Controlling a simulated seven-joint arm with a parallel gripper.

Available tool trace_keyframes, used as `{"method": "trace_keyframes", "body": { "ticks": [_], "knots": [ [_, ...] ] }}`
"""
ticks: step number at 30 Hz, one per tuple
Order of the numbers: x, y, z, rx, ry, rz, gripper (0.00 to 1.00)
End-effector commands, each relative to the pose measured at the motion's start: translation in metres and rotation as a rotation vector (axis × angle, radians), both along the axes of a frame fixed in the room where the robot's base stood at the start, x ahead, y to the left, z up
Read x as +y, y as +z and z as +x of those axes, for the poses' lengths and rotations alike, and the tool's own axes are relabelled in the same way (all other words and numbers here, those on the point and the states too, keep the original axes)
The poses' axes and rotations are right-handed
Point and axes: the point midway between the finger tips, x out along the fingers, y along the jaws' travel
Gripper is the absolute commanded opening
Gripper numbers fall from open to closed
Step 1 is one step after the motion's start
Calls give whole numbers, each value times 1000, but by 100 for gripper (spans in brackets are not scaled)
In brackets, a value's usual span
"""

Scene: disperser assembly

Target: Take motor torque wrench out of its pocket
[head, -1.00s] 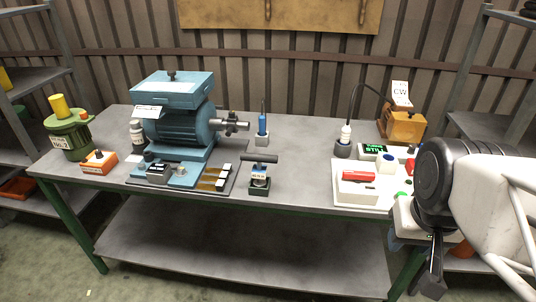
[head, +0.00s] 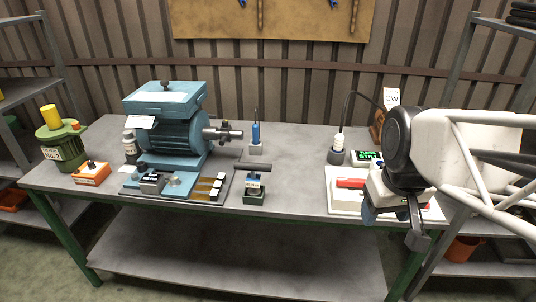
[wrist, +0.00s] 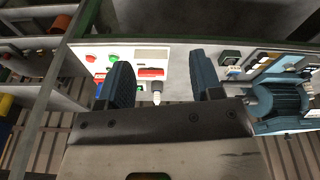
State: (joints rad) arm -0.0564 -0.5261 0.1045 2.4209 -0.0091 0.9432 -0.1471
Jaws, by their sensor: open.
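A tool with a dark T-shaped handle and a blue-and-white label stands upright in a dark green block (head: 254,197) at the table's front middle. It looks like the motor torque wrench (head: 253,178), but the label is too small to read. My gripper (head: 392,222) is well to its right, over the front edge of the white tray, open and empty. In the wrist view the two blue fingers (wrist: 161,82) are spread apart, with table items beyond them.
A blue motor (head: 172,135) stands left of the wrench. A blue-handled driver (head: 256,133) stands behind it. A white tray (head: 335,203) with a red item (head: 350,183) and a corded white tool (head: 338,145) are to the right. Bare table (head: 295,180) lies between.

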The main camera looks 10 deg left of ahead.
Motion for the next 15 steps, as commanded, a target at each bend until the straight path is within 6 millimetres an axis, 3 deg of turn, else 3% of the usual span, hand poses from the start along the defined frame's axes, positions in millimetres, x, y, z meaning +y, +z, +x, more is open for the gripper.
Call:
{"method": "trace_keyframes", "body": {
  "ticks": [15],
  "knots": [
    [67, 3, 121, 61, 422, -56, 60]
  ]
}}
